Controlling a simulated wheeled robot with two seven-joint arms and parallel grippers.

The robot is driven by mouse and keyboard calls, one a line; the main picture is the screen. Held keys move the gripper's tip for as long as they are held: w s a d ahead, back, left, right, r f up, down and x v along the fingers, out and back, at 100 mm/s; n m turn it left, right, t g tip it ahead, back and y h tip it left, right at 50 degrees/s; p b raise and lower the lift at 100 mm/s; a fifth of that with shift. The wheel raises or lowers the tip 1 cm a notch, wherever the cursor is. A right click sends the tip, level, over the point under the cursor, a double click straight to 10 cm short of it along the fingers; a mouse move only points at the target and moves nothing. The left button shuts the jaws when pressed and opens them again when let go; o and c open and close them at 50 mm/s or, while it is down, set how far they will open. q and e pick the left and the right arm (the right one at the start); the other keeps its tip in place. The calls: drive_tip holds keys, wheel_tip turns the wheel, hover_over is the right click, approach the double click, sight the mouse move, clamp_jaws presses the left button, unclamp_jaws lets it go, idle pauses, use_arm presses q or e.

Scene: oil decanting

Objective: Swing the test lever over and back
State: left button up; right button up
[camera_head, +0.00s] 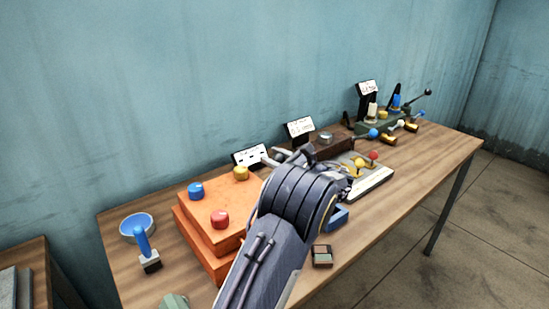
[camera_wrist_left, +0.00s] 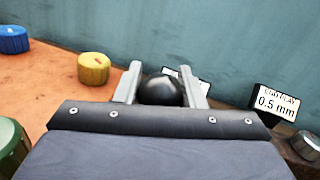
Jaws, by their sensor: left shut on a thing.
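My left gripper (camera_head: 283,156) reaches over the middle of the table, just right of the orange block. In the left wrist view its two fingers (camera_wrist_left: 160,75) are shut on a black ball knob (camera_wrist_left: 161,91), which I take to be the end of the test lever. The lever's shaft and base are hidden behind the gripper and arm. My right gripper is not in view.
The orange stepped block (camera_head: 230,196) bears blue, yellow and red knobs. Small sign cards (camera_head: 299,127) stand along the back. A pale plate (camera_head: 370,182) and a green fixture (camera_head: 385,122) are to the right. A blue dish (camera_head: 136,225) is at left.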

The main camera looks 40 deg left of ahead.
use_arm(q)
clamp_jaws()
drive_tip(key=shift+d, duration=0.15)
drive_tip(key=shift+s+d+f+y+b, duration=0.1)
drive_tip(key=shift+s+d+y+b, duration=0.05)
drive_tip(key=shift+d+y+b, duration=0.25)
drive_tip(key=shift+s+d+f+y+b, duration=0.1)
drive_tip(key=shift+d+y+b, duration=0.2)
drive_tip(key=shift+d, duration=0.1)
drive_tip(key=s+d+f+y, duration=0.1)
drive_tip(key=d+f, duration=0.1)
drive_tip(key=d, duration=0.3)
drive_tip(key=s+d+f+n+y, duration=0.1)
drive_tip(key=d+f+y, duration=0.1)
drive_tip(key=d, duration=0.3)
drive_tip(key=shift+s+f, duration=0.3)
drive_tip(key=shift+s, duration=0.1)
